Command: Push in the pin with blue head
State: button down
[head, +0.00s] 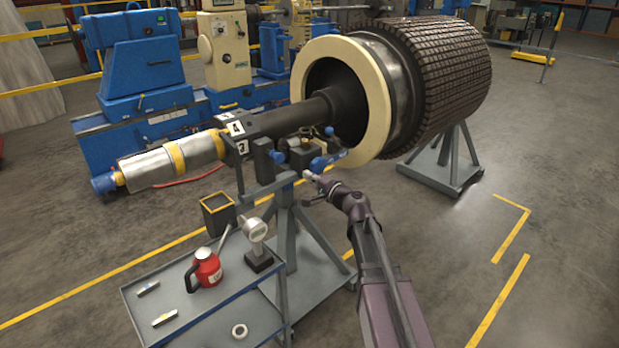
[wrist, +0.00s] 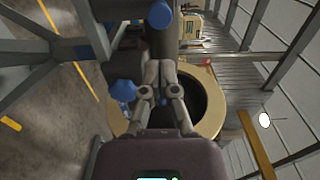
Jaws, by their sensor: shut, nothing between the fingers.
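Several blue parts sit on the rotor stand (head: 284,220), and I cannot tell for certain which is the pin's head. One is a round blue end (head: 278,157) on the stand's top left. In the wrist view a round blue end (wrist: 160,15) lies straight beyond my fingers and may be the same part. A blue knob (wrist: 124,90) shows left of the fingers. My gripper (head: 309,175) is shut and empty at the stand's top, just below a blue handle (head: 322,163). Its fingers (wrist: 160,72) point toward the round blue end, apparently apart from it. Any pin shaft is hidden.
The large rotor (head: 440,70) with its cream ring (head: 378,95) rises behind my gripper. The floor (head: 450,260) at right is clear.

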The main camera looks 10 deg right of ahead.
aim_at(280, 159)
jog(key=x, duration=1.2)
jog(key=x, duration=0.3)
jog(key=shift+w+a, duration=0.1)
jog(key=shift+w, duration=0.1)
jog(key=shift+w+a, duration=0.15)
jog(key=shift+r, duration=0.1)
jog(key=shift+s+d, duration=0.3)
jog(key=shift+s, duration=0.15)
jog(key=v, duration=1.3)
jog(key=shift+s, duration=0.15)
jog(key=shift+d, duration=0.15)
